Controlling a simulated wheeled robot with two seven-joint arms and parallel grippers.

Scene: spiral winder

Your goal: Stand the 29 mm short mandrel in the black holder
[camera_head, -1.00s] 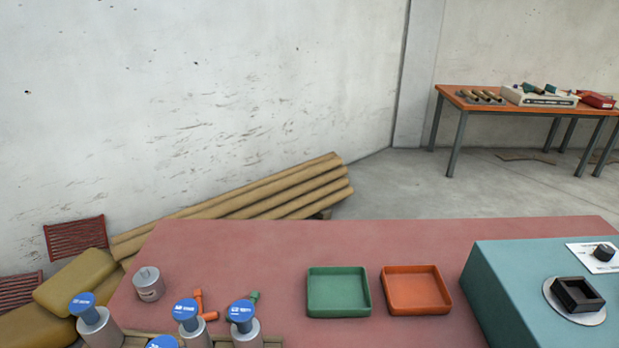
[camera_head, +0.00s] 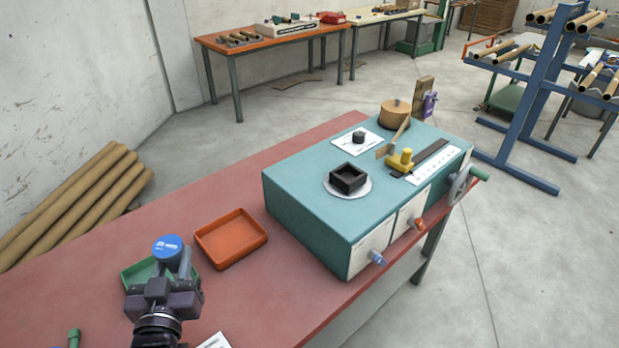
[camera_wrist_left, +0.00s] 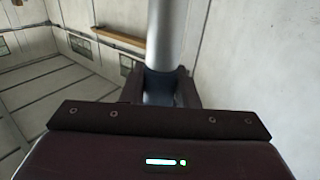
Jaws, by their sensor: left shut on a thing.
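My left gripper (camera_head: 170,287) is shut on a mandrel with a blue, labelled cap (camera_head: 167,248), low at the left of the head view. The mandrel's grey metal shaft (camera_wrist_left: 164,38) stands up between the jaws in the left wrist view. The cap's label is too small to read, so I cannot tell its size. The black holder (camera_head: 348,180) is a square, open-topped block on a white disc (camera_head: 333,190) on top of the teal winder (camera_head: 308,222). It looks empty. The mandrel is well to the left of it. My right gripper is out of view.
A green tray (camera_head: 134,275) is partly hidden behind my left gripper. An orange tray (camera_head: 230,240) lies between gripper and winder. A knob (camera_head: 358,137) and a yellow-topped part (camera_head: 401,160) stand beyond the holder. The red tabletop (camera_head: 285,310) is mostly bare before the winder.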

